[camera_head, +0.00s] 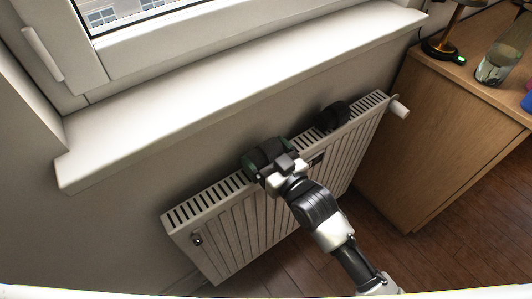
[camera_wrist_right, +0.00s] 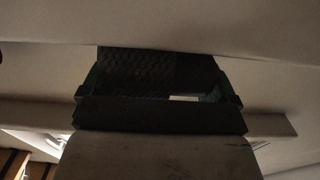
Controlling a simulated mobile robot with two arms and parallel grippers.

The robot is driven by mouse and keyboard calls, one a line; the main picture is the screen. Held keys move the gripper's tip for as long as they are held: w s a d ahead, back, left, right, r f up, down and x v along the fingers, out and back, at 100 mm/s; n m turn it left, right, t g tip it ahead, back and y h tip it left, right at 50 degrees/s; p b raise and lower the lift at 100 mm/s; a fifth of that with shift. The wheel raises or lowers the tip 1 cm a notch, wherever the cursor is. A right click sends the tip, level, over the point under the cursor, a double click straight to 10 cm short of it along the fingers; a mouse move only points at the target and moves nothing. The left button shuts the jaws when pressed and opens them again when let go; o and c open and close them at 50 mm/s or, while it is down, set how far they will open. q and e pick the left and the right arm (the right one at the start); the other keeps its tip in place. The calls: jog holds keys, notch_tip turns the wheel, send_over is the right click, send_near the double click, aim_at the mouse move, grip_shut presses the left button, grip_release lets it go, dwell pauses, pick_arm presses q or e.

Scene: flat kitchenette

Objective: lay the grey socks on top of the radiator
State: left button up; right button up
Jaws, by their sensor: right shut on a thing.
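The white radiator (camera_head: 222,192) hangs on the wall below the window sill, with a slotted top grille. My right gripper (camera_head: 268,155) is over the middle of the radiator's top edge, shut on a dark bundle that looks like grey socks. In the right wrist view the dark, knitted-looking socks (camera_wrist_right: 140,65) show between the fingers. The gripper hides part of them, and I cannot tell whether they touch the grille. A second dark, rounded bundle (camera_head: 333,115) rests on the radiator's top, further right. My left gripper is not in view.
The deep white window sill (camera_head: 240,85) juts out above and behind the radiator. A wooden cabinet (camera_head: 430,140) stands to the right, with a lamp base (camera_head: 443,48) and a glass vessel (camera_head: 497,65) on it. A white valve knob (camera_head: 400,107) sticks out at the radiator's right end.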

jog(key=o, duration=0.6)
jog(key=shift+f, duration=0.15)
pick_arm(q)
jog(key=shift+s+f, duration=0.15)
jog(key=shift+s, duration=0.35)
pick_arm(e)
jog(key=shift+v, duration=6.05)
jog(key=s+d+f+m+g+h, duration=0.25)
jog(key=d+f+h, duration=0.2)
jog(key=f, duration=1.15)
jog(key=s+d+f+m+g+h, duration=0.1)
jog(key=d+f+g+h, duration=0.35)
jog(key=f, duration=1.15)
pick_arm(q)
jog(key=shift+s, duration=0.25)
pick_arm(e)
jog(key=s+d+f+g, duration=0.2)
jog(key=s+f, duration=0.3)
jog(key=s, duration=0.3)
jog(key=s+d+f+m+g+h, duration=0.1)
jog(key=s+d+f+g, duration=0.1)
jog(key=s+f, duration=0.4)
jog(key=s+d+f+g, duration=0.2)
jog(key=s+f, duration=0.4)
jog(key=s, duration=0.4)
jog(key=shift+d+f+h, duration=0.15)
jog(key=shift+d+h, duration=0.15)
jog(key=shift+d, duration=0.15)
